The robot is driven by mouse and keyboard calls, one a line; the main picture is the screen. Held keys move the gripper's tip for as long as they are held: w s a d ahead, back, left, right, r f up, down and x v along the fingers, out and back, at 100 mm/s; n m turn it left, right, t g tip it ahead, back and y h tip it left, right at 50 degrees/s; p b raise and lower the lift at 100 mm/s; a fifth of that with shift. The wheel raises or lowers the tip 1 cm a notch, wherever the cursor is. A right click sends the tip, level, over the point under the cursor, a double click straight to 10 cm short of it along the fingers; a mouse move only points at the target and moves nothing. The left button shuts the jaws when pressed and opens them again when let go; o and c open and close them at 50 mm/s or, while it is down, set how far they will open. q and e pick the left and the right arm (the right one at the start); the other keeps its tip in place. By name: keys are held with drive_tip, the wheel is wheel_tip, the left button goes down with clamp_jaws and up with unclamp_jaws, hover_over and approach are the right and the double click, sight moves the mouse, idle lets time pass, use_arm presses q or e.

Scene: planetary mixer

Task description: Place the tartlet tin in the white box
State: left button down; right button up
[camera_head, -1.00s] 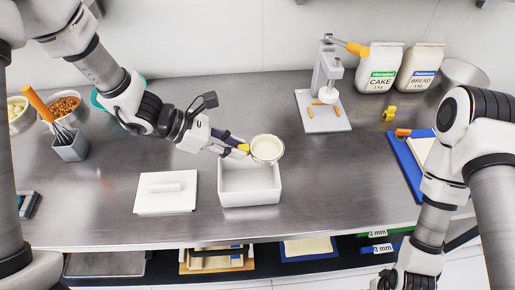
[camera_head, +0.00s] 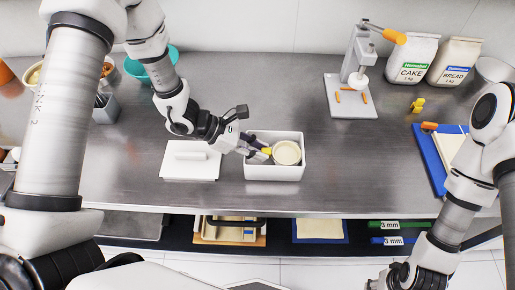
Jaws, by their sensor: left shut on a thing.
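The tartlet tin (camera_head: 287,153), round with a pale cream inside, is at the white box (camera_head: 274,173) and appears within its rim, in the right half. Whether it touches the box floor cannot be told. My left gripper (camera_head: 267,151) reaches in from the left over the box's left wall and is shut on the tin's left edge. The box stands open-topped on the steel counter. My right arm is at the right, and its gripper's fingers do not show.
A white lid with a handle (camera_head: 190,160) lies left of the box. A grey press (camera_head: 352,90) stands behind to the right. A blue board (camera_head: 433,163) lies at the right. The counter right of the box is clear.

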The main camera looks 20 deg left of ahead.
use_arm(q)
drive_tip(key=shift+s+f+b, duration=0.3)
drive_tip(key=shift+f+b, duration=0.2)
drive_tip(key=shift+f, duration=0.1)
drive_tip(key=c, duration=1)
unclamp_jaws()
drive_tip(key=shift+r+p, duration=0.55)
drive_tip(key=shift+p, duration=0.2)
drive_tip(key=shift+w+a+r, duration=0.15)
drive_tip(key=shift+a+r, duration=0.05)
drive_tip(key=shift+a, duration=0.05)
drive_tip(key=v, duration=0.4)
drive_tip(key=shift+w+a+r, duration=0.1)
drive_tip(key=shift+w+r, duration=0.1)
drive_tip(key=shift+r, duration=0.05)
drive_tip(key=p+v, duration=0.2)
drive_tip(key=v, duration=0.5)
